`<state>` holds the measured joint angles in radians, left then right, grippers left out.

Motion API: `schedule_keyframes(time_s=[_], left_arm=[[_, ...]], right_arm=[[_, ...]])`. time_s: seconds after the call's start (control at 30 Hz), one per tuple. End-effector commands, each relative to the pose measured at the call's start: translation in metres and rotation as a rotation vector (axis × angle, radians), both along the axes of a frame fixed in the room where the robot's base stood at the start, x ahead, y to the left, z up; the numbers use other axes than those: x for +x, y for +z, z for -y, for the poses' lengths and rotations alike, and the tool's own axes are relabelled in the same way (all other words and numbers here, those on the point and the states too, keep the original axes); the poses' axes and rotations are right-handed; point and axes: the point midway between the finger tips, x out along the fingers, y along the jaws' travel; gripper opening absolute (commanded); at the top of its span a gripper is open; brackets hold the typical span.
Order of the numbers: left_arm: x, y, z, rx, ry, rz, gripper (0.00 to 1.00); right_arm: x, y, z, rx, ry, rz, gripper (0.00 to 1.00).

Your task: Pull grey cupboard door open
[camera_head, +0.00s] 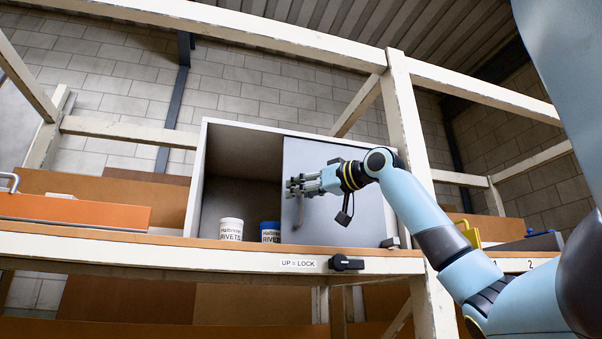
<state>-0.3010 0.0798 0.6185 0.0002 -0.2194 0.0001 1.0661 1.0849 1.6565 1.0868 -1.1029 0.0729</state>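The grey cupboard (191,180) stands on the wooden shelf. Its grey door (364,213) covers the right part of the front, and the left part is open to view. My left gripper is out of view.
A white rivets tin (231,230) and a blue one (270,232) stand inside the cupboard. A black lever (347,263) beside an "UP = LOCK" label is on the shelf's front edge. An orange panel (75,209) lies left; a pale post (408,130) rises at right.

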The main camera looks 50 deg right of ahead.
Motion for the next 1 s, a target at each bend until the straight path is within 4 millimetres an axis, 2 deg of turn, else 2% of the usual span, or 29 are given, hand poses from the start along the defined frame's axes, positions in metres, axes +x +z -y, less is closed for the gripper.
schedule_keyframes(time_s=[0.3, 0.4, 0.57, 0.87, 0.9, 1.0], left_arm=[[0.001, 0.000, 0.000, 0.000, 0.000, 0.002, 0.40], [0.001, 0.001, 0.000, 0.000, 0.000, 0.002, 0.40], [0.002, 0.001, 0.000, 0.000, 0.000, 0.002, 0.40], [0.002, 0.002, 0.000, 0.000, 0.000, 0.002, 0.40], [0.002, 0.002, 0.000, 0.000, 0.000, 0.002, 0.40], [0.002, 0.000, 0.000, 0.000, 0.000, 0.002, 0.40]], right_arm=[[-0.001, 0.059, -0.002, 0.003, 0.005, 0.014, 0.34], [-0.001, 0.073, -0.001, 0.000, 0.001, 0.016, 0.34], [-0.002, 0.086, -0.001, -0.005, 0.000, 0.015, 0.34], [-0.003, 0.089, -0.002, -0.007, 0.001, 0.014, 0.34], [-0.001, 0.043, -0.004, -0.011, 0.017, -0.181, 0.34], [-0.003, 0.042, -0.004, -0.010, 0.017, -0.181, 0.34]])
